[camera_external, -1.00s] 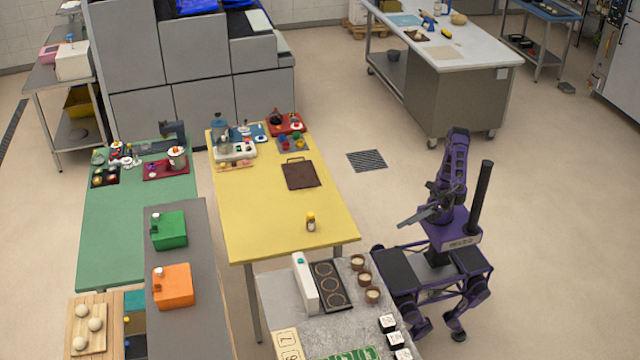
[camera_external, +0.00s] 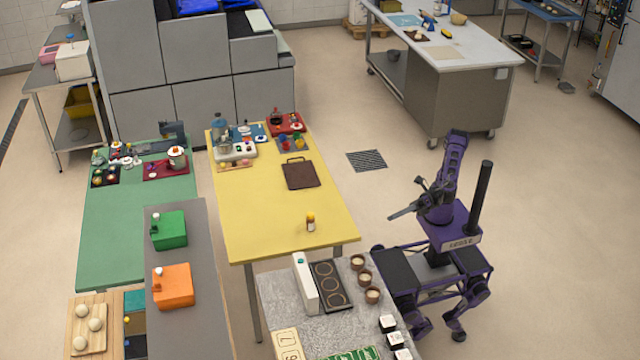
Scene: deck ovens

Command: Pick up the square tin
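I cannot surely tell which thing is the square tin. A flat, dark brown, squarish piece with a handle (camera_external: 300,174) lies on the yellow table (camera_external: 255,205). A green box (camera_external: 170,230) and an orange box (camera_external: 174,287), each with a small pale thing on top, stand on the grey counter. My gripper (camera_external: 394,215) is at the end of my folded purple arm, in the air to the right of the yellow table. It is apart from all these things. Its fingers are too small and dark to tell whether they are open.
The grey stone counter (camera_external: 282,300) with a dark hob (camera_external: 331,286) and small bowls (camera_external: 364,278) is left of my base. The floor behind me, around the grate (camera_external: 367,160), is clear.

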